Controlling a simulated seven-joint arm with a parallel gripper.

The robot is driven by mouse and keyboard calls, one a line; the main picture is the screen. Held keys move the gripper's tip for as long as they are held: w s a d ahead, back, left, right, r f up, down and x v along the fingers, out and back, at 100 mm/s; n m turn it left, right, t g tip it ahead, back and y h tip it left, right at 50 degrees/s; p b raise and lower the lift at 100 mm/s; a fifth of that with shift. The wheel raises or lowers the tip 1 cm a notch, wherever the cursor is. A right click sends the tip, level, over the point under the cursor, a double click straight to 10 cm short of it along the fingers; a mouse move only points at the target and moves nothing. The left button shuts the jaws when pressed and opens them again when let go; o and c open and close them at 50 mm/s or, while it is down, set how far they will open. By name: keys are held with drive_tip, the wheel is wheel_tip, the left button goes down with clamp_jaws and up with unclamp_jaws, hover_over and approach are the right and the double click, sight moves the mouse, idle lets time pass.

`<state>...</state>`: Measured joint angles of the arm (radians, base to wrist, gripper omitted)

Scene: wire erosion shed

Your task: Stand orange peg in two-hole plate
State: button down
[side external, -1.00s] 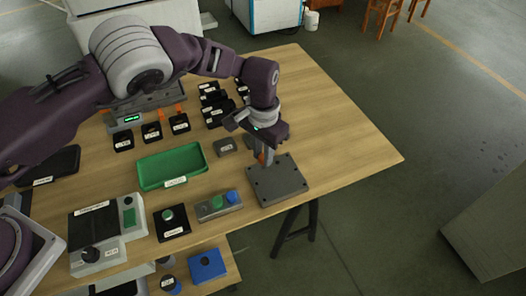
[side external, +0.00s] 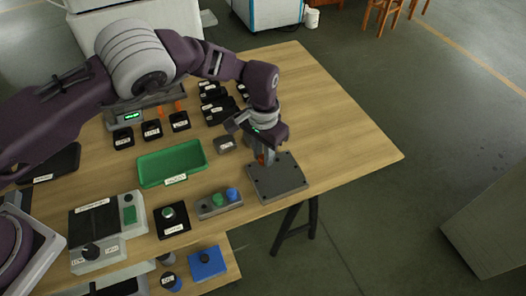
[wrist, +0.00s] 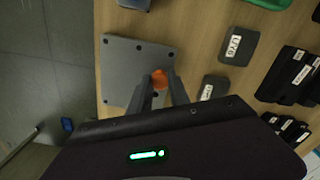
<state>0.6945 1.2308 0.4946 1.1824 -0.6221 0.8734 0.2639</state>
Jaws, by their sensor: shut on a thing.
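My gripper (wrist: 160,85) is shut on the orange peg (wrist: 159,79). A bit of the peg's orange also shows between the fingers in the side view (side external: 261,158); the rest is hidden by the fingers. A square dark grey plate (side external: 280,182) lies near the table's front right edge, with small dark dots near its corners. It also shows in the wrist view (wrist: 125,65). The peg is at the plate's edge nearest the back of the table. I cannot tell whether its lower end touches the plate or is in a hole.
A grey block (side external: 205,211) with green and blue round tops stands left of the plate. A green tray (side external: 170,164) lies further left. A small labelled grey block (side external: 224,144) and several black labelled blocks (side external: 213,98) are behind. The table's right side is clear.

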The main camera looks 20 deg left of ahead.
drive_tip(key=shift+f, duration=0.55)
drive_tip(key=c, duration=1.1)
unclamp_jaws()
drive_tip(key=shift+c, duration=0.2)
drive_tip(key=shift+r, duration=3.5)
